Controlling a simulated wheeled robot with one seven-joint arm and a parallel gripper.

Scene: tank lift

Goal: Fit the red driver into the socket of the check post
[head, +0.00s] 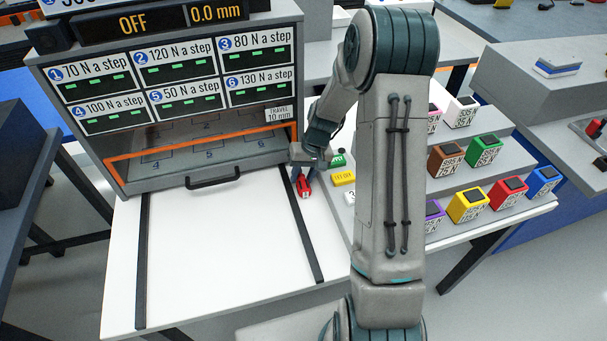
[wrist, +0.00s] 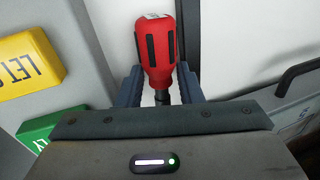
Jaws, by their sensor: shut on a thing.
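The red driver (head: 304,187) is in my gripper (head: 308,168) over the right part of the white table, by the cabinet's front right corner. In the wrist view the driver's red handle (wrist: 157,55) with black grip strips lies between the two fingers of my gripper (wrist: 160,92), which are shut on it near its dark shaft. The shaft's tip is hidden behind the gripper body. I cannot make out the check post or its socket for sure in either view.
A yellow button (head: 344,178) and a green button (head: 338,158) are close to the right of my gripper. The grey cabinet (head: 118,182) with a front handle (head: 213,178) stands left. Coloured blocks (head: 467,206) fill stepped shelves at right. The white tabletop (head: 225,245) is clear in front.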

